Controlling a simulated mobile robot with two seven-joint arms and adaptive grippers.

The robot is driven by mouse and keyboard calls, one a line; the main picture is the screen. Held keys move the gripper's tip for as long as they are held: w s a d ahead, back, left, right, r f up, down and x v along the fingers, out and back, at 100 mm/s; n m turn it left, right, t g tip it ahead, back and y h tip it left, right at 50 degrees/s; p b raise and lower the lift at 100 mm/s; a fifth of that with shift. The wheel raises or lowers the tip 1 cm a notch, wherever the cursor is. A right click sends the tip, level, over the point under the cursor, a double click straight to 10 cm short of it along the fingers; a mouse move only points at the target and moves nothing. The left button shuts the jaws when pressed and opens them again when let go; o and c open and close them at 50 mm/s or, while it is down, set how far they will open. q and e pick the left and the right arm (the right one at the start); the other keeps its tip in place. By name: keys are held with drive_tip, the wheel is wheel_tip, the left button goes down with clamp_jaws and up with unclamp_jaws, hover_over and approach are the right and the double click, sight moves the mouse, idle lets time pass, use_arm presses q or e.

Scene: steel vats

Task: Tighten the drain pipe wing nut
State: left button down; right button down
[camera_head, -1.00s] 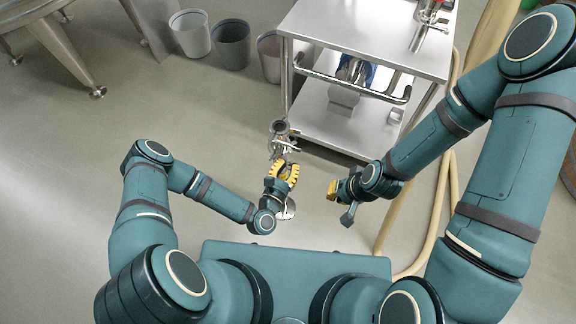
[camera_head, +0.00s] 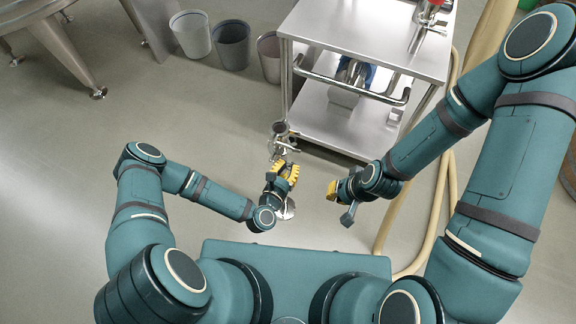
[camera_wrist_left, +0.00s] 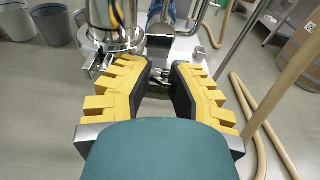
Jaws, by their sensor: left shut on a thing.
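The steel drain pipe (camera_head: 279,130) with its clamp stands just beyond my left gripper (camera_head: 281,158) in the head view. In the left wrist view the pipe and its round flange (camera_wrist_left: 114,38) are at the upper left. The left gripper's yellow fingers also show in the left wrist view (camera_wrist_left: 161,70). They are shut on a small metal piece, seemingly the wing nut (camera_wrist_left: 161,76), mostly hidden between the dark pads. My right gripper (camera_head: 333,190) hangs to the right, apart from the pipe; its finger gap is not clear.
A steel cart (camera_head: 371,35) with a lower shelf stands beyond the grippers. Several bins (camera_head: 232,45) and a vat's legs (camera_head: 75,60) are at the upper left. Beige hoses (camera_head: 442,190) run along the right. The floor at left is clear.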

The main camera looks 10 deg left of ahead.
use_arm(q)
drive_tip(key=g+p, duration=0.2)
drive_tip(key=r+g+y+p, duration=0.1)
drive_tip(key=g+p, duration=0.1)
drive_tip(key=p, duration=0.1)
drive_tip(key=shift+w+y, duration=0.2)
drive_tip(key=shift+y, duration=0.1)
drive_tip(key=shift+f+g+p, duration=0.1)
drive_tip(key=shift+g+p, duration=0.4)
drive_tip(key=shift+p, duration=0.2)
drive_tip(key=c, duration=0.8)
unclamp_jaws()
drive_tip(key=shift+f, duration=0.1)
drive_tip(key=shift+f, duration=0.1)
